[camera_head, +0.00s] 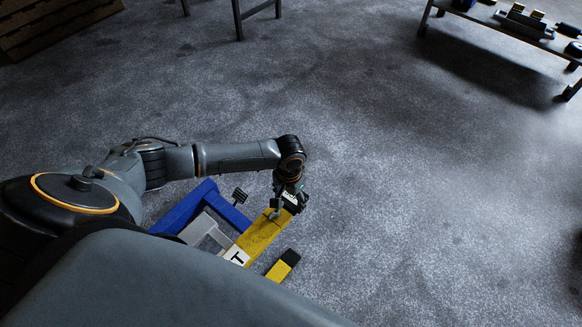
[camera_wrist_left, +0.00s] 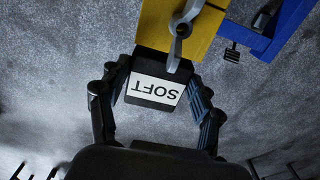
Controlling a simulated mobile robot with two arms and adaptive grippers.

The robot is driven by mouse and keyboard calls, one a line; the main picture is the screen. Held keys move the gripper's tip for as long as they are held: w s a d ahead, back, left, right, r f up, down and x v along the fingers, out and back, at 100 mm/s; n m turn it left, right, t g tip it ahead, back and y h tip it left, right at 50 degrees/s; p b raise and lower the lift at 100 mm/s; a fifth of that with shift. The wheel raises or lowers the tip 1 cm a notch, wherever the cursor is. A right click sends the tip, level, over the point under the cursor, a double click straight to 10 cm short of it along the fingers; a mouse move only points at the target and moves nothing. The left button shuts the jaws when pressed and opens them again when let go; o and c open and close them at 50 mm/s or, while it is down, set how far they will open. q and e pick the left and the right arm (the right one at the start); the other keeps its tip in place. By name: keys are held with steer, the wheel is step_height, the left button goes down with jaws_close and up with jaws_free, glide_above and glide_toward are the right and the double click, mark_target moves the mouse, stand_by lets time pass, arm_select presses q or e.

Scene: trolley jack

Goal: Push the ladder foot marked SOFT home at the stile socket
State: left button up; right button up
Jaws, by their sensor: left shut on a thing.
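The ladder foot is a black block with a white SOFT label, upside down in the left wrist view (camera_wrist_left: 153,92); it is small in the head view (camera_head: 289,197). My left gripper (camera_head: 287,200) is shut on it, a finger on either side. The foot is at the end of a yellow stile (camera_head: 262,233), which also shows in the wrist view (camera_wrist_left: 205,28). I cannot tell how deep the foot sits in the socket, as the joint is partly hidden. A grey metal lever (camera_wrist_left: 180,25) lies over the stile end and reaches the foot. My right gripper is out of view.
A second yellow stile with a black end (camera_head: 285,264) lies to the right. A blue frame (camera_head: 187,207) and a small black pedal-like pad (camera_head: 239,196) are at the left of the stile. A bench with parts (camera_head: 510,25) stands far right. Open floor lies beyond.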

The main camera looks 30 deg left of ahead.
mark_target(288, 203)
arm_select(q)
steer(key=shift+s+p, duration=0.25)
steer(key=shift+p, duration=0.05)
steer(key=o, duration=1.3)
steer(key=shift+o, duration=0.2)
steer(key=shift+r, duration=0.1)
step_height(288, 203, up, 12)
steer(key=shift+s, duration=0.1)
